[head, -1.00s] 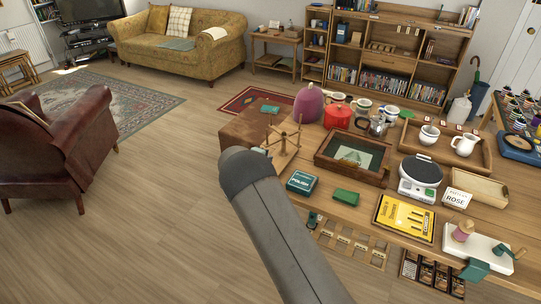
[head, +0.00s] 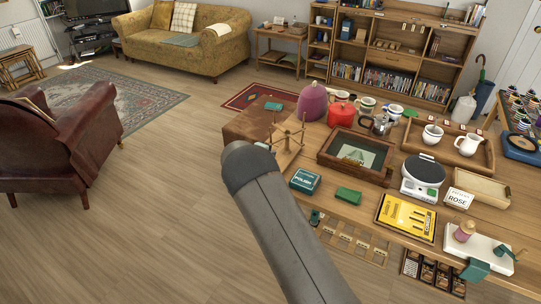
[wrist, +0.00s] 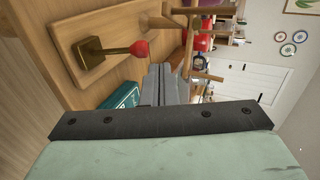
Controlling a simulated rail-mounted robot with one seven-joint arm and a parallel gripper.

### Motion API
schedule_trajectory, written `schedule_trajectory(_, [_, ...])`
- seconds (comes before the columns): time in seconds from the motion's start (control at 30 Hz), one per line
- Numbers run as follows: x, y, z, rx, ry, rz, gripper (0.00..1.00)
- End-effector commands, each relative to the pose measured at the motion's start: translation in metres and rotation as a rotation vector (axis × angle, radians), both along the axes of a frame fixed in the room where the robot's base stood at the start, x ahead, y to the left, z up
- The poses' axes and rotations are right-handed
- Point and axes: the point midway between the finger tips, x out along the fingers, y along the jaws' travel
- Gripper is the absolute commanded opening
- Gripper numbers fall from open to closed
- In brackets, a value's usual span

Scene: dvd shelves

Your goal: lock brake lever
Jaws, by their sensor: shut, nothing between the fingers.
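A lever with a round red knob (wrist: 140,49) shows in the wrist view. Its short shaft comes from a dark brass-coloured block (wrist: 90,51) on a light wooden board (wrist: 110,22). I take this to be the brake lever. In the head view I cannot make it out; my arm covers part of that table end. My gripper (wrist: 160,76) shows in the wrist view as two grey fingers shut together, with nothing between them. The fingertips are close to the red knob, to its lower right in the picture, and appear apart from it.
A teal polish tin (head: 305,181) lies near my arm and shows in the wrist view (wrist: 122,95). A wooden winder with pegs (head: 288,140) stands close by. A framed box (head: 328,160), a red pot (head: 340,114) and a scale (head: 422,172) crowd the table.

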Motion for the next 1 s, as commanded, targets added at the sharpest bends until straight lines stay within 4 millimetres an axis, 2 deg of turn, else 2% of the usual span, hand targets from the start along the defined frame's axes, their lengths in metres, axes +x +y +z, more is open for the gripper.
schedule_trajectory(0.13, [-0.009, -0.003, 0.009, -0.001, 0.001, 0.0, 0.0])
schedule_trajectory(0.27, [-0.028, -0.009, 0.022, -0.001, 0.002, -0.005, 0.0])
schedule_trajectory(0.63, [-0.08, 0.023, 0.066, 0.002, -0.001, -0.006, 0.0])
schedule_trajectory(0.8, [-0.092, 0.03, 0.078, 0.002, -0.001, -0.005, 0.0])
schedule_trajectory(1.0, [-0.095, 0.031, 0.08, -0.001, 0.0, -0.006, 0.0])
